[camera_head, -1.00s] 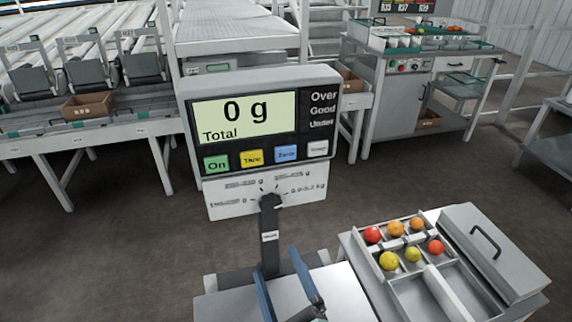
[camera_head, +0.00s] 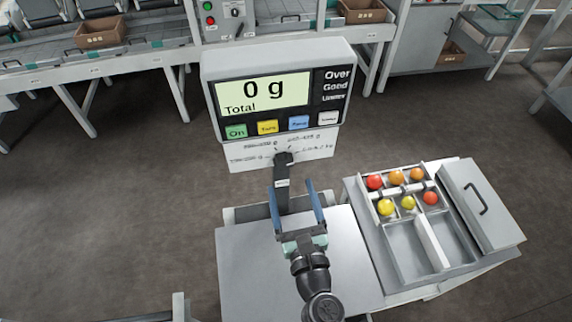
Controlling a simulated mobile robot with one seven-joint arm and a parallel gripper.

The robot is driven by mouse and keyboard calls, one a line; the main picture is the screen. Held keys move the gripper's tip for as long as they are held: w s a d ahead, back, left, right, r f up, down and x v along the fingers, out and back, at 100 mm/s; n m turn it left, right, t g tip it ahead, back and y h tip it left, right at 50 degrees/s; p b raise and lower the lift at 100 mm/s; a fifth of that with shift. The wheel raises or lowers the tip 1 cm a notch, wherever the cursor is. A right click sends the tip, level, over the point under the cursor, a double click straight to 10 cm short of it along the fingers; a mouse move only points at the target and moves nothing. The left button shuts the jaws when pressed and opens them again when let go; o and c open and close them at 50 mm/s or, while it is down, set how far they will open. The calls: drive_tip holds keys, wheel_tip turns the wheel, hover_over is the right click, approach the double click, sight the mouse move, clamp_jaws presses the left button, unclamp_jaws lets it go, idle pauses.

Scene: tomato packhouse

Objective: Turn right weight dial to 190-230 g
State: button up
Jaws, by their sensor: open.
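The weighing scale's display head (camera_head: 278,95) reads "0 g Total". Below it is a white plate (camera_head: 242,166) with small printed gram ranges around a dark dial (camera_head: 283,158). I cannot read the ranges or the dial's pointer surely. Only one weight dial shows on this scale. My gripper (camera_head: 292,190) is open and empty, its two blue fingers apart and pointing at the scale. It is in front of and below the dial, in line with the scale's dark post (camera_head: 282,190), and does not appear to touch the dial.
The scale's flat metal plate (camera_head: 245,270) lies under my gripper. To the right is a divided tray (camera_head: 407,262) with several red, orange and yellow tomatoes (camera_head: 387,208) and a handled lid (camera_head: 482,205). A conveyor bench with brown boxes (camera_head: 100,38) stands behind; open floor lies left.

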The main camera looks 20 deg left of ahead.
sight(284, 165)
drive_tip(key=x, duration=0.6)
drive_tip(key=shift+w+a, duration=0.2)
clamp_jaws()
